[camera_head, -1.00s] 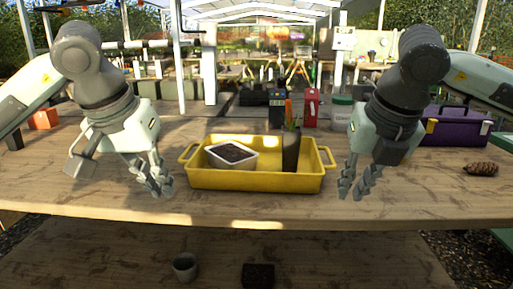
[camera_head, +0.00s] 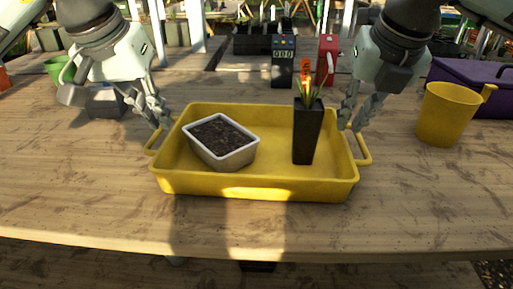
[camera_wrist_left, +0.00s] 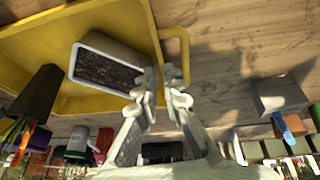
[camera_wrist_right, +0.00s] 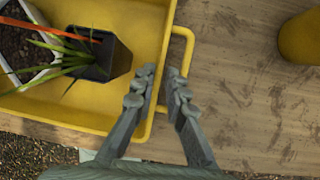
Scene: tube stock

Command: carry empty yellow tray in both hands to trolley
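A yellow tray (camera_head: 255,190) lies on the wooden table and is not empty. It holds a white rectangular pot of dark soil (camera_head: 222,142) and a tall black pot (camera_head: 306,135) with a spiky plant. My left gripper (camera_head: 158,115) is above the tray's left handle (camera_head: 153,143). Its fingers (camera_wrist_left: 160,78) are apart and empty beside the handle loop (camera_wrist_left: 187,52). My right gripper (camera_head: 352,115) is at the right handle (camera_head: 364,150). Its fingers (camera_wrist_right: 162,72) are apart at the handle loop (camera_wrist_right: 190,48). I cannot tell whether the fingers touch the handles. No trolley is recognisable.
A green cup (camera_head: 58,70) is at the left. The table in front of the tray is bare.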

